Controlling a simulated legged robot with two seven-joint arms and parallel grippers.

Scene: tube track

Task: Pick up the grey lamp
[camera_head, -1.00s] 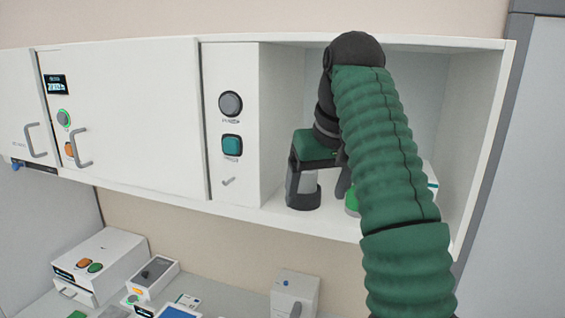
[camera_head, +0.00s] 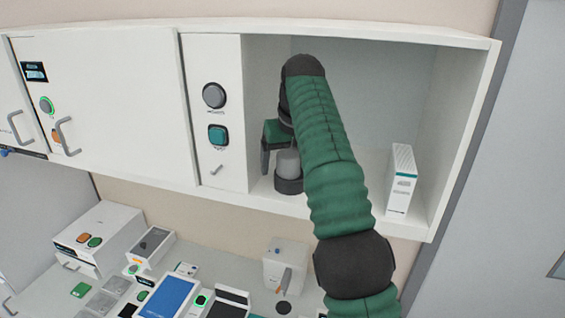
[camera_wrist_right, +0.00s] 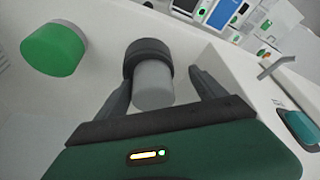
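The grey lamp (camera_head: 289,163), a short grey cylinder with a black base, stands on the open shelf of the wall cabinet (camera_head: 345,35). In the right wrist view the lamp (camera_wrist_right: 153,82) is between the two dark fingers of my right gripper (camera_wrist_right: 165,78), with gaps on both sides. My right gripper (camera_head: 282,155) is open and not closed on it. In the head view my own forearm covers part of the gripper, and the far finger is hidden. My left gripper is not in view.
A green cylinder (camera_wrist_right: 54,49) stands on the shelf beside the lamp; my arm hides it in the head view. A white box (camera_head: 401,180) stands on the right of the shelf. The cabinet's control panel (camera_head: 216,115) borders the left. Below, the counter holds several devices.

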